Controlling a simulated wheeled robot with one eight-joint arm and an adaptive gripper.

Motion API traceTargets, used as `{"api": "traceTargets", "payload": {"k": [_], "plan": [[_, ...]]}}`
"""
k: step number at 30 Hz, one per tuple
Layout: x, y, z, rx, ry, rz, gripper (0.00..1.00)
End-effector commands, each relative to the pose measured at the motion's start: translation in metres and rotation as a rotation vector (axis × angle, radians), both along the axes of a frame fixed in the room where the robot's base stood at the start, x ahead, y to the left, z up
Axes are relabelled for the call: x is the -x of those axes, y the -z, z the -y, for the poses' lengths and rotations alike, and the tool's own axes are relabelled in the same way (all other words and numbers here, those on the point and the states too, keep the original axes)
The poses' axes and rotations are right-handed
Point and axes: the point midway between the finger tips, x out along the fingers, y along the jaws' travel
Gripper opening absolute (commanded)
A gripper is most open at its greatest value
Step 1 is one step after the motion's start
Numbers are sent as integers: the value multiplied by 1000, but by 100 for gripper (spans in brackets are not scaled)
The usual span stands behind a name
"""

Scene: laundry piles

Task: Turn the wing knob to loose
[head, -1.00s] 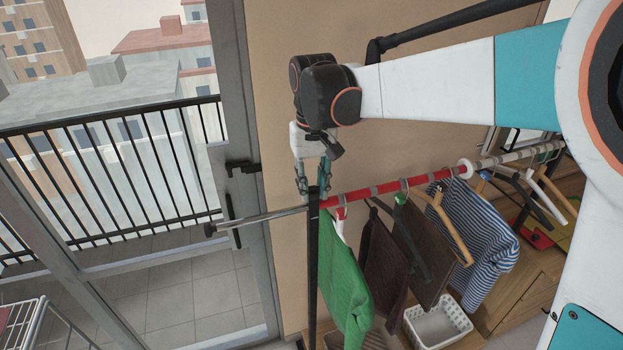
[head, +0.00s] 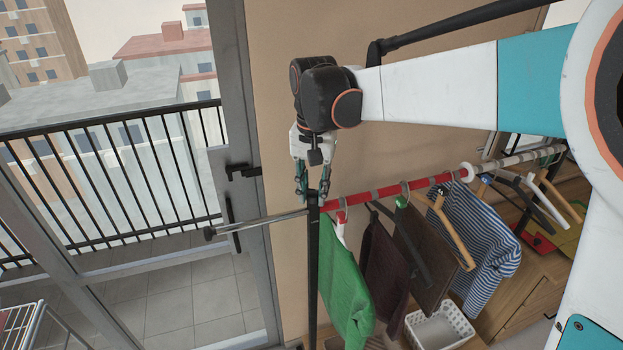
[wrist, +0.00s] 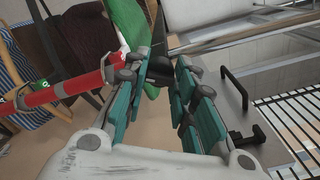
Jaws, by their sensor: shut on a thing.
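My gripper (head: 314,193) points down at the top of the black post (head: 313,265), where the red rail (head: 366,193) and the silver rod (head: 262,220) meet. In the wrist view its teal-padded fingers (wrist: 168,66) are shut on the wing knob (wrist: 160,69), a small black piece at their tips. The fingers hide most of the knob, and I cannot read how tight or loose it is. In the head view the knob is hidden behind the fingers.
A green garment (head: 344,280), dark garments and a striped shirt (head: 475,235) hang close to the right of my gripper. A white basket (head: 438,328) stands below. The glass door frame (head: 238,150) with its dark handle is on the left, with the balcony railing beyond.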

Motion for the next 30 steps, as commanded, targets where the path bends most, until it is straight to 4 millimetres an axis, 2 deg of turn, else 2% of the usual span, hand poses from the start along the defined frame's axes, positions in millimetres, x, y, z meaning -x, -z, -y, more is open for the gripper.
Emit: {"api": "traceTargets", "payload": {"k": [8,9,11,23,30], "plan": [[0,0,0,0,1,0,1],[0,0,0,0,1,0,34],[0,0,0,0,0,0,46],[0,-4,0,0,0,0,46],[0,-39,0,0,0,0,46]]}}
